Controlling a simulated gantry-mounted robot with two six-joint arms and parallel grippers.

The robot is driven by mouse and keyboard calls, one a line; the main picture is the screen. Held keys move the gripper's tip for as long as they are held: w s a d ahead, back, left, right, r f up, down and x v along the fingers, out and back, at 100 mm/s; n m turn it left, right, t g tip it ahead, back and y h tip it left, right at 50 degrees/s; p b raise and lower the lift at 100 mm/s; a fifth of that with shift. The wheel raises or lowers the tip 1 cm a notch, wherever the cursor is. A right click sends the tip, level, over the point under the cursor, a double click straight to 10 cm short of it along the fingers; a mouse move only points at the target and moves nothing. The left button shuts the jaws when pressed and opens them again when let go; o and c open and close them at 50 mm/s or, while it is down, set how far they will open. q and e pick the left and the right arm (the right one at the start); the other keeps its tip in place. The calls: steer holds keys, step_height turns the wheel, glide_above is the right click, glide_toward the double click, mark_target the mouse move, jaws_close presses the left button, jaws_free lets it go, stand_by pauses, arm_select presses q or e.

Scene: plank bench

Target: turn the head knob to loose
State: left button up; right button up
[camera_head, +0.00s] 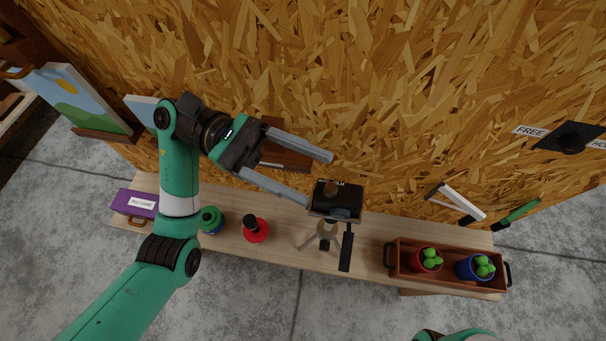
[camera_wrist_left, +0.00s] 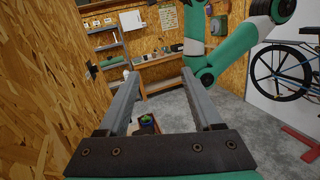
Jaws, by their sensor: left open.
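A black device (camera_head: 337,208) sits on top of a small tripod (camera_head: 322,236) on the wooden bench. A brown round knob (camera_head: 330,188) stands up from its top, beside a white label whose text I cannot read fully. A black handle (camera_head: 346,251) hangs down at its right side. My left gripper (camera_head: 318,180) is open, its fingers reaching in from the left beside the device. The lower fingertip is near the device's left edge, the upper one above it; I cannot tell whether they touch. In the left wrist view, the open fingers (camera_wrist_left: 160,75) show nothing between them up close.
A chipboard wall (camera_head: 430,80) rises behind the bench (camera_head: 285,255). A purple box (camera_head: 125,214), a green spool-like thing (camera_head: 210,219) and a red one (camera_head: 256,231) stand left. A wooden tray (camera_head: 450,278) with two potted plants is right. A wall lever (camera_head: 570,137) is labelled FREE.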

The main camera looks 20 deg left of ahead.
arm_select(q)
steer(key=w+a+f+n+t+y+b, duration=0.1)
steer(key=a+f+n+t+b, duration=0.35)
steer(key=f, duration=0.75)
steer(key=w+a+f+n+t+y+b, duration=0.1)
steer(key=a+f+n+b, duration=0.1)
steer(key=a+f+b, duration=0.75)
steer(key=f+p+x, duration=0.1)
steer(key=p+x, duration=0.5)
steer(key=x, duration=0.7)
steer(key=shift+s+d, duration=0.15)
steer(key=shift+s, duration=0.15)
arm_select(e)
step_height(320, 180, down, 11)
arm_select(q)
steer(key=shift+g, duration=0.25)
jaws_close()
